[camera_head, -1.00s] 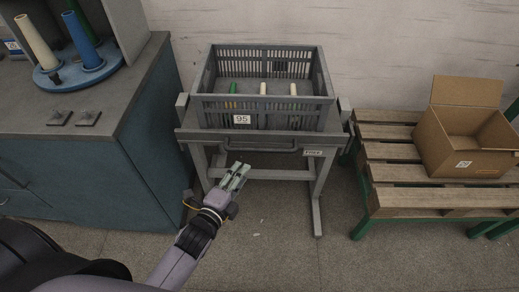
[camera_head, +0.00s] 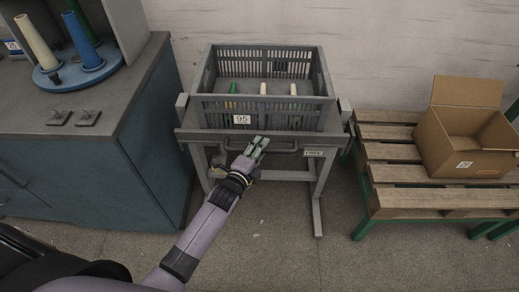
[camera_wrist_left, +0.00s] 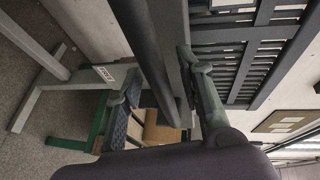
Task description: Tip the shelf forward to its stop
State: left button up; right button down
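The grey shelf (camera_head: 187,134) sits on a metal stand and carries a grey slatted crate (camera_head: 290,118) labelled 95. A dark handle bar (camera_head: 284,151) runs below the shelf's front edge. The shelf looks about level. My right gripper is not in view.
Several cones stand in the crate. A blue-grey cabinet (camera_head: 95,165) with a cone holder is close on the left. A wooden pallet (camera_head: 400,200) on a green frame, with an open cardboard box (camera_head: 455,145), stands on the right. The floor in front is clear.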

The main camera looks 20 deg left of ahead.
pick_arm(q)
jog(key=shift+c, duration=0.2)
grip_shut()
dwell(0.6)
